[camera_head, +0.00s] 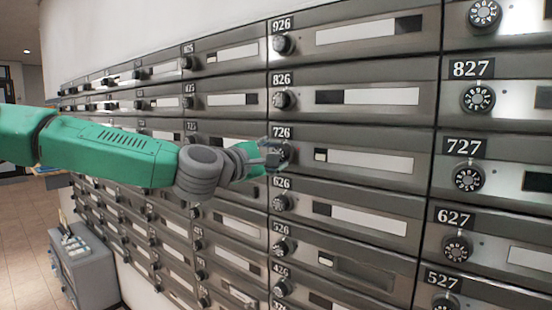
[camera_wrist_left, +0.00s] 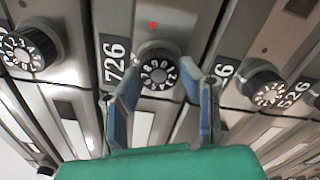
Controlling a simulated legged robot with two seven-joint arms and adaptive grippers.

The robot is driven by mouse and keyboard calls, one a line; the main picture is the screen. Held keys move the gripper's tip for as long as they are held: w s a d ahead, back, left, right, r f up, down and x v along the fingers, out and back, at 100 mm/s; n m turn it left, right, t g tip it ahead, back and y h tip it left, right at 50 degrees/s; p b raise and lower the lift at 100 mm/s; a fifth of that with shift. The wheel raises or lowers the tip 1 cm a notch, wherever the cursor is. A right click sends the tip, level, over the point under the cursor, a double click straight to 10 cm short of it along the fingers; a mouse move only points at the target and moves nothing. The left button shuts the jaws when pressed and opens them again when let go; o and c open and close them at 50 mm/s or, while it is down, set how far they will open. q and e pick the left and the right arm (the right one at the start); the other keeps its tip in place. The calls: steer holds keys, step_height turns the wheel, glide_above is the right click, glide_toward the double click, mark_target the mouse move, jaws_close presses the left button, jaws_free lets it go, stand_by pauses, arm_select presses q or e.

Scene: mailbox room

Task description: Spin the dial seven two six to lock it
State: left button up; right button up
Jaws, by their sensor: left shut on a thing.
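The dial of mailbox 726 (camera_wrist_left: 158,72) is a round black knob with white numbers, below a small red light in the left wrist view. My left gripper (camera_wrist_left: 158,92) has its two blue-grey fingers on either side of this dial and is shut on it. In the head view the left gripper (camera_head: 268,157) covers most of the dial at the 726 label (camera_head: 282,132). The green left arm reaches in from the left. The dial's exact setting is hard to read. My right gripper is in neither view.
Neighbouring dials sit close by, such as those of 826 (camera_head: 284,100), 626 (camera_head: 281,203) and 727 (camera_head: 467,178). The grey mailbox wall fills most of the view. A grey box (camera_head: 85,268) stands on the tiled floor at lower left.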

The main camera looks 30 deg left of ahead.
arm_select(q)
steer(key=m+b, duration=0.1)
steer(key=m, duration=0.6)
steer(key=m+b, duration=0.1)
steer(key=m, duration=0.6)
steer(key=m+b, duration=0.1)
steer(key=m, duration=0.6)
steer(key=shift+s+d+f, duration=0.15)
steer(key=shift+d+f, duration=0.05)
steer(key=shift+f, duration=0.05)
steer(key=shift+m, duration=0.4)
steer(key=o, duration=1)
steer(key=shift+o, duration=0.6)
steer(key=shift+w+a, duration=0.1)
steer(key=shift+w, duration=0.1)
steer(key=shift+r, duration=0.15)
steer(key=shift+s+r, duration=0.15)
